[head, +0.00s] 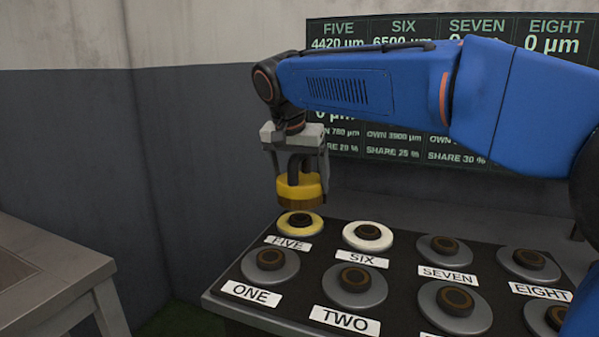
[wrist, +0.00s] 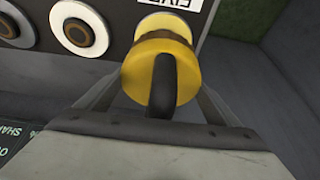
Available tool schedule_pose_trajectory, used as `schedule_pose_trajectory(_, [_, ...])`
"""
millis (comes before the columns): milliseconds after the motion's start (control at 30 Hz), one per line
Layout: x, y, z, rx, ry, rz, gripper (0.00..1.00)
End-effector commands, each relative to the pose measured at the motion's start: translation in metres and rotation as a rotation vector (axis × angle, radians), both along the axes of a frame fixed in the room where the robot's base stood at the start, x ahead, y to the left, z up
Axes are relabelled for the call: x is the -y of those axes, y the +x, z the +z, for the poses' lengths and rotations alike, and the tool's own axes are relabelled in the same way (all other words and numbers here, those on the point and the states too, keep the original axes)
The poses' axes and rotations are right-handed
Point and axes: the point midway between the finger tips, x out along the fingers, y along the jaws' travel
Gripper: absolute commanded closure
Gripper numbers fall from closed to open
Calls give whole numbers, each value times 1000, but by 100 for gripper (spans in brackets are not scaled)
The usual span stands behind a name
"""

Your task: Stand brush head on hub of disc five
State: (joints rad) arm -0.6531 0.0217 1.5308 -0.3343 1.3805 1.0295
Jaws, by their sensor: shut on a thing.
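The brush head (head: 301,190) is a yellow round block with a dark looped handle and brown bristles below. My gripper (head: 299,165) is shut on its handle and holds it upright. In the wrist view the yellow block (wrist: 182,58) and handle (wrist: 162,85) fill the middle. Disc five (head: 283,226), pale yellow with a dark hub (head: 301,220), lies on the black board just under the brush head. A small gap shows between bristles and hub in the head view. In the wrist view the brush head covers the hub and most of disc five (wrist: 152,22).
White disc six (head: 347,238) is close on the right of disc five. Grey discs one (head: 252,275), two (head: 334,293), seven (head: 426,252) and eight (head: 512,269) share the board. A screen (head: 400,150) stands behind. A grey table (head: 50,285) is at left.

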Motion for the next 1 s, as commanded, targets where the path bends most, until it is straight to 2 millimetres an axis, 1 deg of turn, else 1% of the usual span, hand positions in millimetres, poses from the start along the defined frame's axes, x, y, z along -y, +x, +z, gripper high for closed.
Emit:
schedule_pose_trajectory(267, [0,0,-13,1,1,-1,71])
schedule_pose_trajectory(500, [0,0,-40,1,0,0,71])
schedule_pose_trajectory(567, [0,0,-45,2,0,-1,71])
schedule_pose_trajectory(1000, [0,0,-50,3,1,0,71])
